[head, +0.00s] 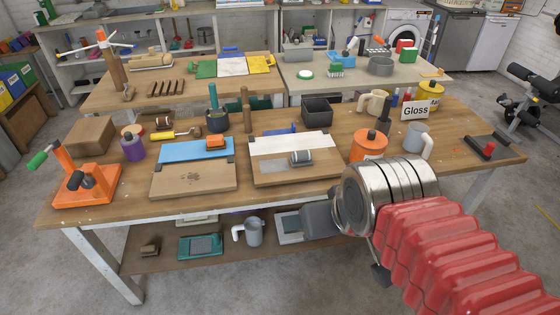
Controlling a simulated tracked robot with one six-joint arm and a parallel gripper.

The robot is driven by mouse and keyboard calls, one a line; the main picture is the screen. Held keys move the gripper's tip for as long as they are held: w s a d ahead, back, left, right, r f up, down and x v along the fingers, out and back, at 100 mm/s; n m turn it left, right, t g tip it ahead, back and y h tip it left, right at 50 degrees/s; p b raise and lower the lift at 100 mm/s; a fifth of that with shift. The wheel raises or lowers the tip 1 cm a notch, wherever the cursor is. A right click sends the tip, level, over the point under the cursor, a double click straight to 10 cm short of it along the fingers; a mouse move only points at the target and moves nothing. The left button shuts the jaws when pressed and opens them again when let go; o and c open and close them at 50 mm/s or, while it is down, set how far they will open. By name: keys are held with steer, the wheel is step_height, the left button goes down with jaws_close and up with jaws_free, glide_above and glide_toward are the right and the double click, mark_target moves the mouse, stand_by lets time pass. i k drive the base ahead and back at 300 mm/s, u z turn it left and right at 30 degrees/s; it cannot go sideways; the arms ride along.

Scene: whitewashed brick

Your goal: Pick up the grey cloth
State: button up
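I cannot make out a grey cloth for certain. A flat grey piece (203,245) lies in a teal tray on the lower shelf; I cannot tell if it is cloth. My arm, with red bellows and a metal wrist, reaches in from the lower right.
The wooden bench (385,186) holds an orange clamp stand (85,187), two boards, a dark open box (317,111), an orange can (369,146) and a light grey mug (418,141). A jug (248,232) stands on the lower shelf (160,262). Open floor lies in front.

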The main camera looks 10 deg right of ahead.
mark_target(299, 159)
steer(key=u, duration=0.45)
steer(key=i, duration=1)
steer(key=u, duration=0.05)
